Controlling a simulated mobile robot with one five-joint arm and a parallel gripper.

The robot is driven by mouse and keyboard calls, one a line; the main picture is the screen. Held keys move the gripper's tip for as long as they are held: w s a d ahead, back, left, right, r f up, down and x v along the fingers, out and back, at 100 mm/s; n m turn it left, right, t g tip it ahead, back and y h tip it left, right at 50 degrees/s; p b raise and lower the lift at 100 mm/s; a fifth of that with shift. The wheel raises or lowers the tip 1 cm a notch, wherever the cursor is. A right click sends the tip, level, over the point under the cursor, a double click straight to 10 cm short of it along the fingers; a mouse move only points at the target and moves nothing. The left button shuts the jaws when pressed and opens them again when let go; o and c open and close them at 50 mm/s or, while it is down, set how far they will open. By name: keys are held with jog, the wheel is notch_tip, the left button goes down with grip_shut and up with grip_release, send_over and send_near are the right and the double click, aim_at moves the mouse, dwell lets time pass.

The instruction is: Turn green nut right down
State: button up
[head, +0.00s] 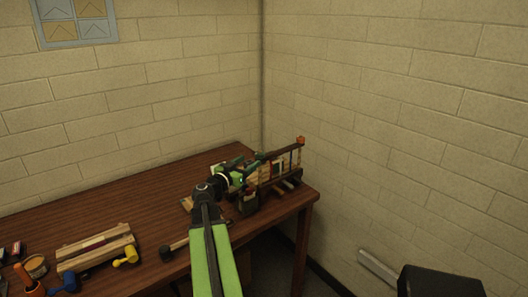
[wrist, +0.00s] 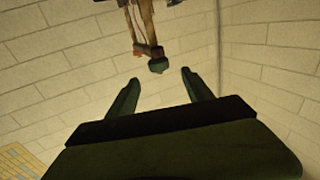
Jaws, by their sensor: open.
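A small dark green nut (wrist: 157,66) sits at the end of a wooden post in the wrist view, just beyond the fingertips and roughly between them. My gripper (wrist: 161,75) is open, with one finger on each side and nothing held. The nut looks apart from both fingers. In the head view my gripper (head: 268,155) reaches over a wooden rack-like frame (head: 268,178) at the table's right corner. My own arm hides part of the frame there, and I cannot pick out the nut in that view.
The brown table (head: 150,190) stands against block walls. An orange-topped post (head: 301,141) rises at the frame's right end. A slatted wooden piece (head: 95,248), a yellow-headed tool (head: 127,256), a blue-headed one (head: 70,279) and a black-headed mallet (head: 166,253) lie at the front left.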

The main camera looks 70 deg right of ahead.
aim_at(261, 153)
jog(key=x, duration=1.1)
jog(key=shift+s+d, duration=0.15)
jog(key=shift+d, duration=0.15)
grip_shut()
